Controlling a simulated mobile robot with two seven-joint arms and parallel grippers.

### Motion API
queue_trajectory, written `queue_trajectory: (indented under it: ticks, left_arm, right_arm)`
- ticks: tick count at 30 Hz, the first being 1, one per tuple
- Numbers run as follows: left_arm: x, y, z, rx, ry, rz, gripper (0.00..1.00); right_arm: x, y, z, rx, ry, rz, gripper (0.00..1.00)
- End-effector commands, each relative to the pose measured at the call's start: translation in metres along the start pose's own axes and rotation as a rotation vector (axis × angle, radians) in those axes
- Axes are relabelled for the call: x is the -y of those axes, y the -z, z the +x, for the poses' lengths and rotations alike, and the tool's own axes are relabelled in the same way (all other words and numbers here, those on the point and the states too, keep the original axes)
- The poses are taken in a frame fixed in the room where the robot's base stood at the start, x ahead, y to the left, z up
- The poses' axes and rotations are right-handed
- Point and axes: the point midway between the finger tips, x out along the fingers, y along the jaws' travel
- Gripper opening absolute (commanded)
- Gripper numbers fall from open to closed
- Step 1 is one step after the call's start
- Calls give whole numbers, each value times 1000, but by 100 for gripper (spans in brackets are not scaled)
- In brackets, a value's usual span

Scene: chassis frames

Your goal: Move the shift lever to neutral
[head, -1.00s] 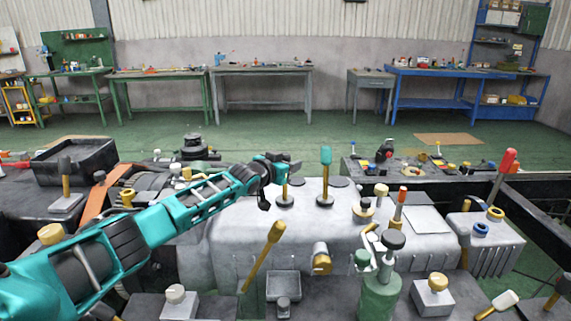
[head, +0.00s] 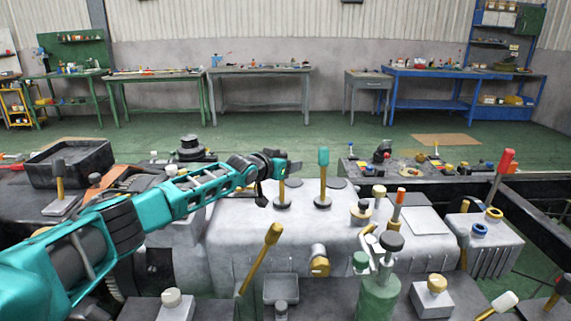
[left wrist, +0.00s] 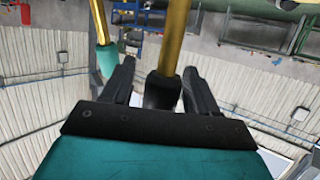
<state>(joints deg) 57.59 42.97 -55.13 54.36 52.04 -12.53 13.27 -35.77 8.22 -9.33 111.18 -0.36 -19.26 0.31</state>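A lever with a brass shaft (head: 281,189) and a dark round base stands upright on the grey housing (head: 235,230); my left gripper (head: 288,165) hides its top in the head view. In the left wrist view, the black knob (left wrist: 163,92) of a brass lever is between the spread fingers of my left gripper (left wrist: 158,68), with a gap visible on the left side. Right beside it stands a similar lever with a teal knob (head: 323,157), which also shows in the left wrist view (left wrist: 106,60), outside the fingers. Which lever is the shift lever is not marked. My right gripper is not visible.
A green cylinder (head: 380,297) stands in front. Workbenches (head: 260,71) line the far wall.

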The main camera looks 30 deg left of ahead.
Motion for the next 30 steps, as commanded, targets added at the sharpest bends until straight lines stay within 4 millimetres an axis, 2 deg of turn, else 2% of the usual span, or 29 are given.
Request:
queue_trajectory:
  ticks: [6, 11, 14, 30]
  left_arm:
    - [1, -1, -2, 2, 1, -1, 59]
    - [0, -1, -14, 4, -3, -2, 59]
    - [1, 1, -27, 2, 0, 1, 59]
    - [0, -2, -104, 3, 1, 3, 59]
  right_arm:
    - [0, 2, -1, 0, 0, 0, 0]
    - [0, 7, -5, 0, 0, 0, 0]
    - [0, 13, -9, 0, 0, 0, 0]
    - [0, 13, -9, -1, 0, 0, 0]
